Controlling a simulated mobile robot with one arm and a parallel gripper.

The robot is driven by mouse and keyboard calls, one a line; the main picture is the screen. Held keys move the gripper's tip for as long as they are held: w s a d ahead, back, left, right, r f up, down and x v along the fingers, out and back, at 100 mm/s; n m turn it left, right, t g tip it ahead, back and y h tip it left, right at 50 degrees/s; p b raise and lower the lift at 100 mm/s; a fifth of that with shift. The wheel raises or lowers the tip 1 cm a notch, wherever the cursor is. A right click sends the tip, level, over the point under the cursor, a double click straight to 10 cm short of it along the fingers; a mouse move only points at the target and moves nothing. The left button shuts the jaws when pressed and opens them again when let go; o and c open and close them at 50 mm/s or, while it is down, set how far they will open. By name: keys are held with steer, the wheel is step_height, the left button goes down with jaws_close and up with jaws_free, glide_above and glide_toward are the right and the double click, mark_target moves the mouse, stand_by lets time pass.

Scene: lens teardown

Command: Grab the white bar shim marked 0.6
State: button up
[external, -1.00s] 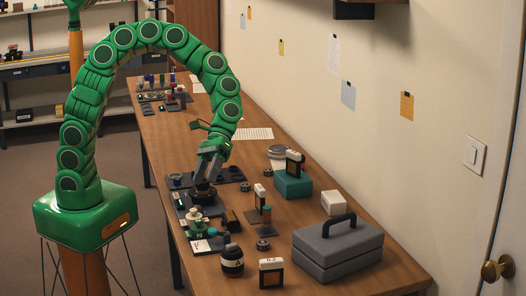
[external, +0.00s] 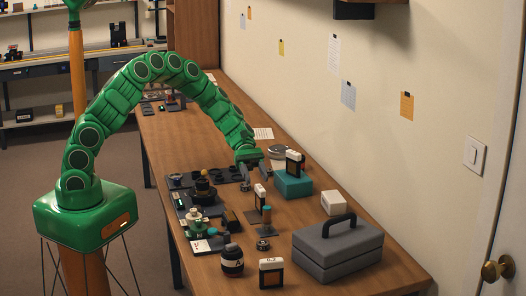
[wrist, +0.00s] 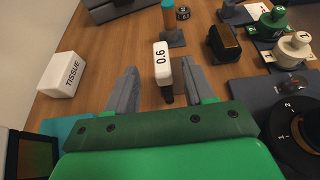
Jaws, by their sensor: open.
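The white bar shim marked 0.6 (wrist: 161,60) stands upright on a dark stand, between my gripper's fingers in the wrist view. It also shows in the external view (external: 259,190), near the middle of the table. My gripper (wrist: 159,68) is open, with one grey finger on each side of the shim and visible gaps to it. In the external view my gripper (external: 255,182) reaches down just behind the shim. The shim's lower end is partly hidden.
A teal box (external: 292,186) bearing a white-topped block is close on the right. A white tissue box (wrist: 63,75), a grey toolbox (external: 337,250) and a teal-and-orange cylinder (wrist: 168,14) stand nearby. Dark trays with lens parts lie left of the shim in the external view.

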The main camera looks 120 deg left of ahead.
mark_target(263, 196)
steer(key=shift+x, duration=3.9)
steer(key=shift+s+f, duration=0.1)
steer(key=shift+f, duration=0.1)
jaws_close()
